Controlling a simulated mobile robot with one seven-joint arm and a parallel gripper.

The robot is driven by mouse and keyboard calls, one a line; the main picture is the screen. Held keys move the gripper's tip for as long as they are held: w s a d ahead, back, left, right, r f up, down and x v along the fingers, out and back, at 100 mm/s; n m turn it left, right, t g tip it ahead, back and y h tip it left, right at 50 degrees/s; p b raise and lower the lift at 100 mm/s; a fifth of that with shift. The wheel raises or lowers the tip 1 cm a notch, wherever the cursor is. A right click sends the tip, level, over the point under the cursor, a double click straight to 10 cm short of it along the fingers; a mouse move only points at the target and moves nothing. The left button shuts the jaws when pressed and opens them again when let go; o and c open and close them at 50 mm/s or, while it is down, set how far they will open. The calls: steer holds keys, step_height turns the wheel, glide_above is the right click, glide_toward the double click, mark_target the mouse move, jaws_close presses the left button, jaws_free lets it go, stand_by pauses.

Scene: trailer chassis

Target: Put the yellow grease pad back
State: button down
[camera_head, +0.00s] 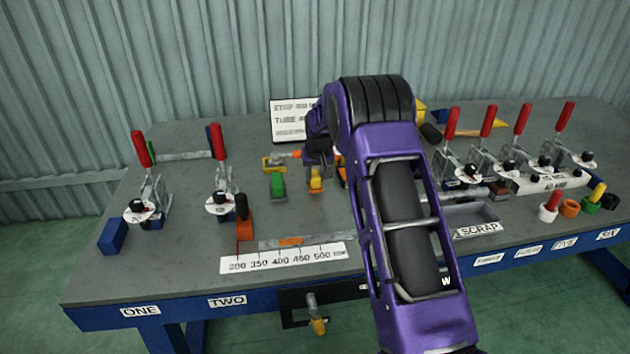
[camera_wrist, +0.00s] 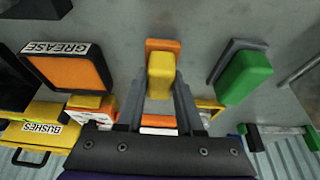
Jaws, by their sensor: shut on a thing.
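The yellow grease pad (camera_wrist: 161,74) is between the two fingers of my gripper (camera_wrist: 160,98) in the wrist view. An orange piece (camera_wrist: 163,45) shows right behind the yellow block; it looks like the pad's base. In the head view the yellow pad (camera_head: 316,181) is under my gripper (camera_head: 317,165), close to the bench top. I cannot tell whether it touches the bench. A black tray labelled GREASE (camera_wrist: 58,50), with an orange inside, is on the left in the wrist view; my arm hides it in the head view.
A green block on a grey base (camera_wrist: 243,78) stands beside the pad; it also shows in the head view (camera_head: 278,186). A yellow BUSHES box (camera_wrist: 32,133) is near the tray. Red-handled clamps (camera_head: 222,180) stand left and right. A ruler strip (camera_head: 283,258) lies in front.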

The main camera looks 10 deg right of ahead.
steer(key=shift+f, duration=0.6)
steer(key=shift+f, duration=0.15)
steer(key=c, duration=0.5)
jaws_free()
steer(key=shift+c, duration=0.2)
steer(key=shift+r, duration=0.3)
steer(key=v, duration=1.1)
steer(key=shift+s+r+p, duration=0.15)
steer(key=shift+r+p, duration=0.2)
steer(key=shift+p, duration=0.1)
